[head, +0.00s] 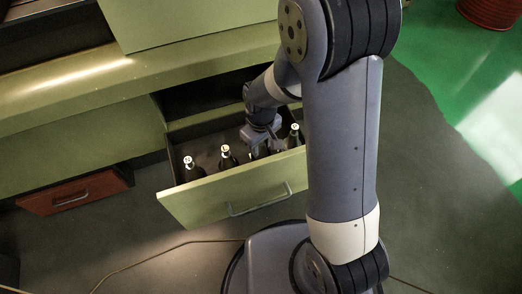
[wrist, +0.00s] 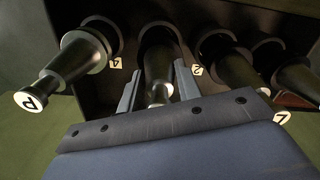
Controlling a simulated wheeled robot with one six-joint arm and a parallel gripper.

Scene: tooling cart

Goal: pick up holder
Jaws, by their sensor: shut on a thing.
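Several dark tool holders with pale tips stand in a row in an open green drawer (head: 225,198). One holder (head: 189,168) is at the left, another (head: 227,157) is beside it, and one (head: 295,136) is at the right end. My gripper (head: 259,146) is down in the drawer between them. In the wrist view, my gripper (wrist: 157,88) has a finger on each side of the middle holder (wrist: 159,62) and is shut on it. That holder is still in its slot, as far as I can tell.
In the wrist view, a holder (wrist: 78,55) stands close left of the fingers and another (wrist: 238,68) close right. The drawer's front handle (head: 260,200) faces the floor. A green cabinet (head: 75,150) is behind, with a red-brown drawer (head: 75,194) at lower left.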

